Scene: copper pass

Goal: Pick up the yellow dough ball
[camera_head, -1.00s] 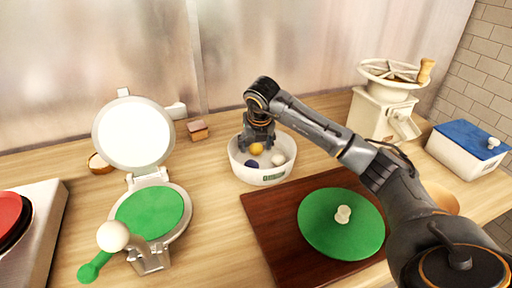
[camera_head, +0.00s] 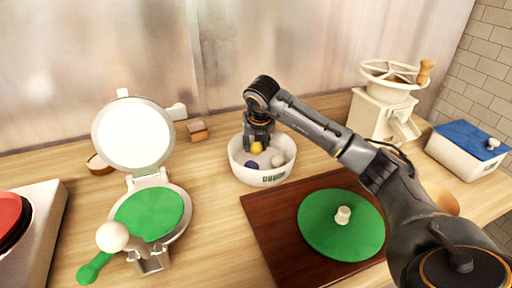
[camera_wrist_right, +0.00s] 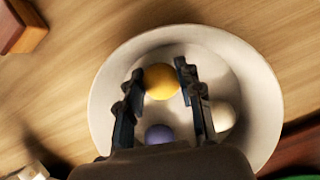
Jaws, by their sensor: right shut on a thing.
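The yellow dough ball (camera_head: 257,148) is in the white bowl (camera_head: 262,177), between the fingers of my right gripper (camera_head: 257,146). In the right wrist view the yellow dough ball (camera_wrist_right: 161,81) sits between the two fingertips (camera_wrist_right: 159,77), which are shut on it. I cannot tell whether it is clear of the bowl floor. A dark blue ball (camera_wrist_right: 158,134) and a cream ball (camera_wrist_right: 222,116) lie in the bowl beside it. My left gripper is not in view.
A dark red board (camera_head: 262,226) with a green disc (camera_head: 318,236) lies right of the bowl. An open press (camera_head: 148,212) stands left. A grinder (camera_head: 378,113) and a blue-lidded box (camera_head: 455,158) stand at the right. A small block (camera_head: 197,131) lies behind.

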